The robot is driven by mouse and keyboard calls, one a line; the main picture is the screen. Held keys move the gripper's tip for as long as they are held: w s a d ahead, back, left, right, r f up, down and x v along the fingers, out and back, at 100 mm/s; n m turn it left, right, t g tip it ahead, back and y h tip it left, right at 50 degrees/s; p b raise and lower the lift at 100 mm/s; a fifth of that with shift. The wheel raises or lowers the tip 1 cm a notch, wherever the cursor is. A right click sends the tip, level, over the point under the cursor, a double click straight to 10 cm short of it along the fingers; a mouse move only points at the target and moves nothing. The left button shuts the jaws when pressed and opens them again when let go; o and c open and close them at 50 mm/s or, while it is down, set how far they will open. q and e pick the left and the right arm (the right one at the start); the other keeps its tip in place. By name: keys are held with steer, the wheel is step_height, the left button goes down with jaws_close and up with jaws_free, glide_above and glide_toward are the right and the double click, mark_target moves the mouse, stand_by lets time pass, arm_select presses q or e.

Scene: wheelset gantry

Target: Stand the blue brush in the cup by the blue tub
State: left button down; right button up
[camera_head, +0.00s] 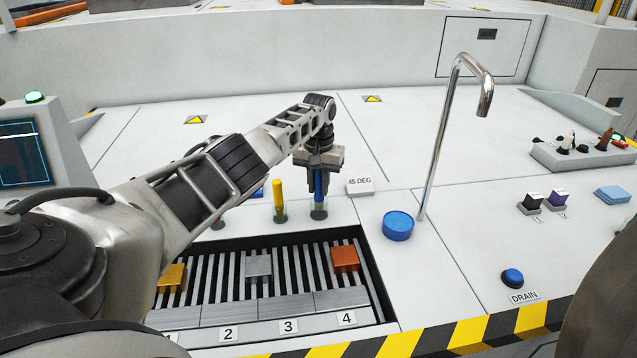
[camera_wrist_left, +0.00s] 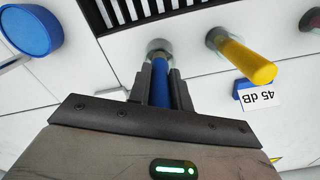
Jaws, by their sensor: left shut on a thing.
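My left gripper (camera_head: 319,172) points straight down and is shut on the blue brush (camera_head: 318,184), which is upright. The small clear cup (camera_head: 319,213) nearest the blue tub stands directly beneath. The brush's lower end appears to be within this cup, though its depth is hard to tell. The wrist view also shows the blue brush (camera_wrist_left: 160,82) between the fingers, lined up with the cup (camera_wrist_left: 159,46). The round blue tub (camera_head: 398,226) is to the right of the cup, and also shows in the wrist view (camera_wrist_left: 28,30). My right gripper is out of view.
A yellow brush (camera_head: 277,192) stands in a second cup (camera_head: 280,216) just left. A slotted tray (camera_head: 283,322) with coloured blocks lies in front. A tall metal spout (camera_head: 440,140) rises behind the tub.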

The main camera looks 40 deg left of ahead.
arm_select(q)
steer(key=c, duration=1.2)
jaws_free()
step_height(320, 180, up, 16)
steer(key=shift+f, duration=0.1)
